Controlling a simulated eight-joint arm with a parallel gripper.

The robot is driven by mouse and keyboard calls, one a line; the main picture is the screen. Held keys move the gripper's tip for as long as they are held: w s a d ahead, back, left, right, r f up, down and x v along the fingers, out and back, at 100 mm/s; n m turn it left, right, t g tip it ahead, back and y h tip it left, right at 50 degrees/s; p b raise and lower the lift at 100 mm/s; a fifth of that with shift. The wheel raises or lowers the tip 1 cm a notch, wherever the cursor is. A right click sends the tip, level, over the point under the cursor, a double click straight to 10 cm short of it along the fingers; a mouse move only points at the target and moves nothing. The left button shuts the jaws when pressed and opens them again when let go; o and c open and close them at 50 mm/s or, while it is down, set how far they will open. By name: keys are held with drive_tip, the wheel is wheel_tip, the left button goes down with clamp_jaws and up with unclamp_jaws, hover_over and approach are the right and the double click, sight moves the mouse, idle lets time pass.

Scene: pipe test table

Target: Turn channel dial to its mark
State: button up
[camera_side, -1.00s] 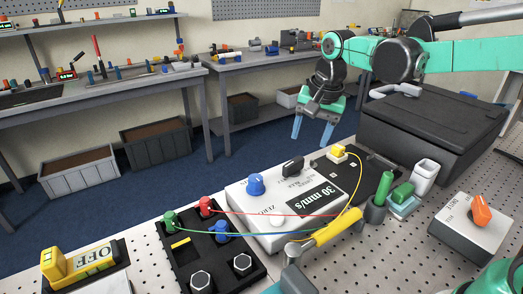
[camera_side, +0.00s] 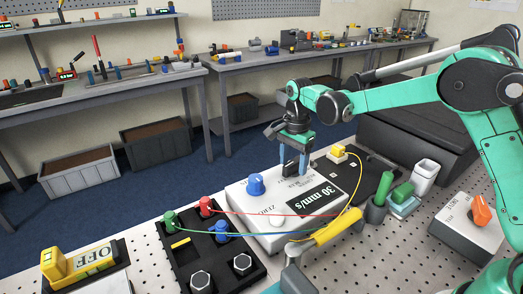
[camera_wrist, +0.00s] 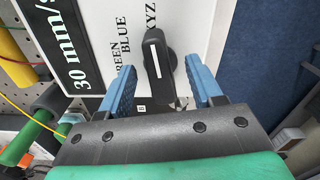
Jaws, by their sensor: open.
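The channel dial (camera_side: 291,167) is a black knob on top of the white meter box. In the wrist view the dial (camera_wrist: 158,62) shows a white pointer line, beside printed labels including BLUE and XYZ. My gripper (camera_side: 294,166) is above the box with its blue fingers pointing down. In the wrist view my gripper (camera_wrist: 160,66) is open, one finger on each side of the dial, with visible gaps between. The mark for the dial cannot be made out clearly.
The white box (camera_side: 245,222) also carries a blue knob (camera_side: 256,184) and a 30 mm/s display (camera_side: 314,200). Red, blue and yellow wires run near it. A yellow-handled probe (camera_side: 338,226) lies in front. A black case (camera_side: 400,140) stands behind right.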

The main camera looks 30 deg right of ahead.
clamp_jaws()
